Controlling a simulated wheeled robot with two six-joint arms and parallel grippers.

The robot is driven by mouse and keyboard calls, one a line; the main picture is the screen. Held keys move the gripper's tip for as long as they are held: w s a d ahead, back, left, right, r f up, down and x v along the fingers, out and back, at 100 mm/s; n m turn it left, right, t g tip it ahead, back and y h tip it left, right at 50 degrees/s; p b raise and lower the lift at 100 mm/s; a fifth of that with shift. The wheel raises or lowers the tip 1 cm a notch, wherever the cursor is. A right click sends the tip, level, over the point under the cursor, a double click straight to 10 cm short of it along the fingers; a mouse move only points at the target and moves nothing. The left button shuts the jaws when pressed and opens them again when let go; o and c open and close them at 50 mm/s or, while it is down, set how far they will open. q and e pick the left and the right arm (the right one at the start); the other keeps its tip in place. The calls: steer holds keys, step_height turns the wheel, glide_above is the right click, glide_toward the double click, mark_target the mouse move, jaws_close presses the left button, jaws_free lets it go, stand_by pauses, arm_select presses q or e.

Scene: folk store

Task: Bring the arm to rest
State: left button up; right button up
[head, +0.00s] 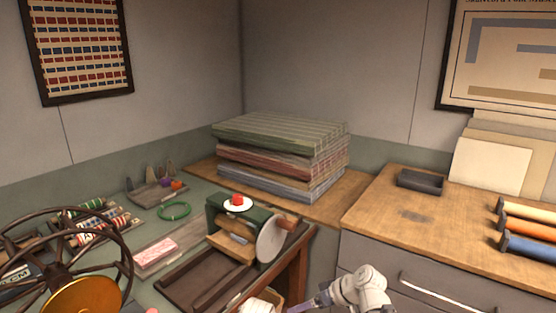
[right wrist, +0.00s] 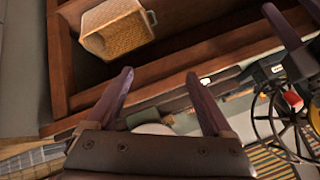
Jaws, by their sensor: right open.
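My right arm (head: 362,287) shows at the bottom of the head view, in front of the drawer cabinet. Its gripper is only partly visible there, with a purple finger low in the picture. In the right wrist view my right gripper (right wrist: 160,73) has its two purple fingers spread wide apart, with nothing between the tips. A wooden frame edge and a woven basket (right wrist: 115,30) lie beyond the fingers.
A green machine (head: 225,218) carries a white disc with a red piece on it. Folded cloths (head: 283,160) are stacked at the back. A dark tray (head: 420,181) and coloured rolls (head: 527,228) sit on the right counter. A spoked wheel (head: 128,262) stands at the left.

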steer(key=s+d+f+m+g+h, duration=0.3)
steer(key=s+d+f+m+h, duration=0.35)
steer(key=s+d, duration=0.2)
steer(key=s+a+r+n+g+h+p, duration=0.1)
steer(key=s+a+r+n+h+p, duration=0.1)
steer(key=s+a+r+n+p, duration=0.2)
steer(key=s+a+r+p, duration=0.3)
steer(key=a+r+p, duration=0.3)
steer(key=r, duration=0.1)
steer(key=shift+a+h, duration=0.35)
stand_by(1.5)
